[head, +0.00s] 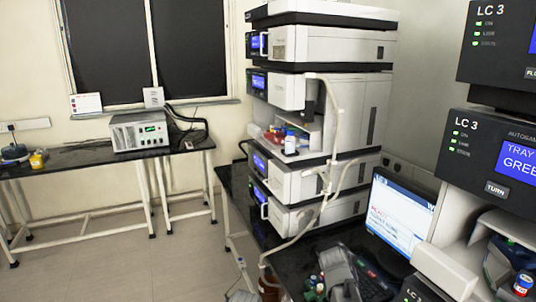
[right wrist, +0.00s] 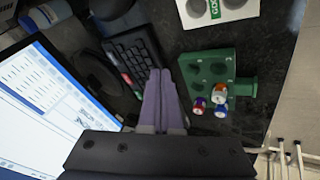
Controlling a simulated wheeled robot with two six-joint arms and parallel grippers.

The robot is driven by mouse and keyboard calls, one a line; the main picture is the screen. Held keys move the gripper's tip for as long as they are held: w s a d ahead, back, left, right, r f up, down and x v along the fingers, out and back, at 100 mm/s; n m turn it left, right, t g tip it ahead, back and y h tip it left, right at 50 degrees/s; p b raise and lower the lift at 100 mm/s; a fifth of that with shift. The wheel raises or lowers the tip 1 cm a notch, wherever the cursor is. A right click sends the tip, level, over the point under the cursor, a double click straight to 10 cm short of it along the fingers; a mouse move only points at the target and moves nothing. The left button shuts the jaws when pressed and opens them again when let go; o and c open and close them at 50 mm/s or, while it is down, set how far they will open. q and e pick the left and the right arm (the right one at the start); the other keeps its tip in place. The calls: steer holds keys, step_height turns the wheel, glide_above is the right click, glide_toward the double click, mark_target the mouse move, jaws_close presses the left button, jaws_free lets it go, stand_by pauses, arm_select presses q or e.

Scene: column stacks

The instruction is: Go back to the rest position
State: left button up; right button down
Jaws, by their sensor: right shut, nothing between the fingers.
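My right gripper (right wrist: 160,78) shows in the right wrist view with its two purple-grey fingers pressed together and nothing between them. It is above the dark bench, between a black keyboard (right wrist: 132,52) and a green rack (right wrist: 222,62). The rack holds a few vials with orange, white and blue parts (right wrist: 219,92). In the head view a grey shape (head: 340,268) stands beside small vials low in the middle; I cannot tell for sure whether it is my gripper. My left gripper is not in either view.
A monitor (head: 398,218) stands on the bench beside a stack of instruments labelled LC 3 (head: 492,152). Another tall instrument stack (head: 330,48) stands behind, with a pale tube down its front. A side table (head: 80,165) stands at the left. The floor (head: 110,262) there is clear.

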steer(key=s+a+r+n+g+y+p, duration=0.1)
steer(key=s+a+n+g+y+p, duration=0.2)
steer(key=s+a, duration=1.7)
steer(key=shift+s+a+n+g+y, duration=0.3)
steer(key=shift+a+n+g, duration=0.2)
steer(key=shift+a+n, duration=0.2)
steer(key=shift+r, duration=0.1)
